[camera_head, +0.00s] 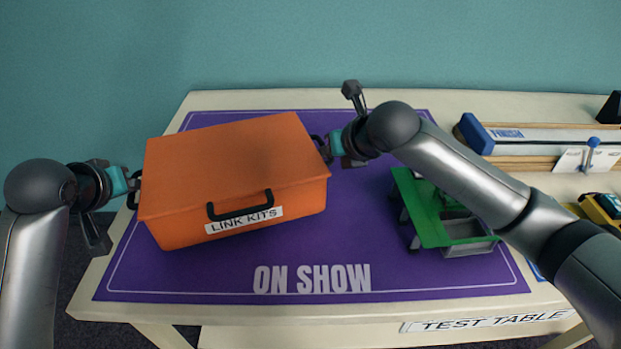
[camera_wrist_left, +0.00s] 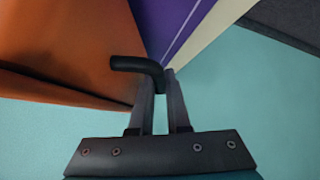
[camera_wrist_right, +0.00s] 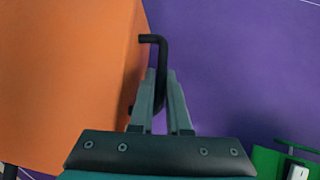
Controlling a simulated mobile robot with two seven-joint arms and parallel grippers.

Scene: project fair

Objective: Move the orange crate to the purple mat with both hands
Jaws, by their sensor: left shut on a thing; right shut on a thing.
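The orange crate (camera_head: 230,165) has a closed lid, black handles and a front label reading "LINK KITS". It is over the left part of the purple mat (camera_head: 310,255), which reads "ON SHOW". I cannot tell whether the crate touches the mat or is held a little above it. My left gripper (camera_head: 134,186) is shut on the crate's left black handle (camera_wrist_left: 138,64). My right gripper (camera_head: 325,147) is shut on the right black handle (camera_wrist_right: 160,62). The orange side of the crate also shows in both wrist views (camera_wrist_left: 75,45) (camera_wrist_right: 70,75).
A green model (camera_head: 425,210) with a grey part stands on the mat's right side, under my right arm. A blue and white device (camera_head: 520,138) on wooden rails and a yellow item (camera_head: 603,208) are farther right. The table's front edge bears a "TEST TABLE" label (camera_head: 490,321).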

